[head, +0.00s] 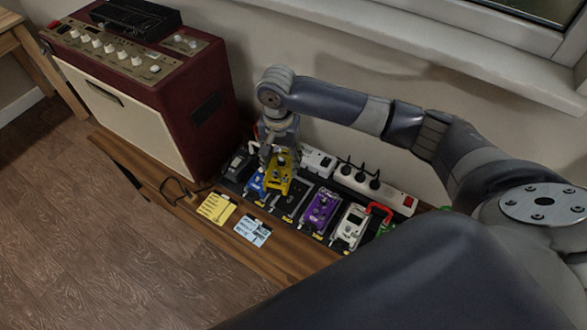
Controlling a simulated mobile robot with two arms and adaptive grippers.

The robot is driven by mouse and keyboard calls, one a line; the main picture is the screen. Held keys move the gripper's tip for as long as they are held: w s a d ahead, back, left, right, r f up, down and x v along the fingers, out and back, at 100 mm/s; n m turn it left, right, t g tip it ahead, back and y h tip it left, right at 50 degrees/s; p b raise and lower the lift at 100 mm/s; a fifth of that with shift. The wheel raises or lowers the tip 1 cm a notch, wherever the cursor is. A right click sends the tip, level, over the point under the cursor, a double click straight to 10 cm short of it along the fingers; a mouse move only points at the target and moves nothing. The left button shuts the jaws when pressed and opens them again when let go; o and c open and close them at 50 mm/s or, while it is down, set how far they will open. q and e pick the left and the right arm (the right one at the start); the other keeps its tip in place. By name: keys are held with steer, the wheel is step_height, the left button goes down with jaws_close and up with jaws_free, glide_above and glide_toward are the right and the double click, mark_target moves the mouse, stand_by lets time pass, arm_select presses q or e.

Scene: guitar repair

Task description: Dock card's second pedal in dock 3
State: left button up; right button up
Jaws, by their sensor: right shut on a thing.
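My right gripper (277,150) comes down from above and is shut on a yellow pedal (279,182) over the dark pedalboard (291,213). I cannot tell whether the pedal touches the board. A blue pedal (256,183) sits just left of it. Right of it is a bare dark dock place (299,199), then a purple pedal (320,209) and a white pedal (350,227). A yellow card (217,208) and a light blue card (252,231) lie in front of the board; their writing is too small to read. My left gripper is out of view.
A dark pedal or box (238,164) stands at the board's left end. Behind are a white box (318,160) and a white power strip (375,186) with plugs. A red cable (381,210) lies at the right. A big red amplifier (170,100) stands left.

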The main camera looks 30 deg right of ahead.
steer(key=d+f+m+b, duration=0.1)
steer(key=f+b, duration=0.1)
steer(key=f, duration=0.2)
steer(key=w+d+f+m+b, duration=0.1)
steer(key=d+f+b, duration=0.1)
steer(key=f, duration=0.3)
steer(key=d+f+m+b, duration=0.1)
steer(key=f+b, duration=0.1)
steer(key=f, duration=0.3)
steer(key=shift+w+d+m, duration=0.2)
steer(key=shift+w+m, duration=0.1)
steer(key=shift+f, duration=0.9)
steer(key=shift+p, duration=1.1)
stand_by(0.4)
steer(key=shift+f, duration=0.6)
stand_by(0.5)
steer(key=o, duration=1.8)
steer(key=shift+s, duration=0.1)
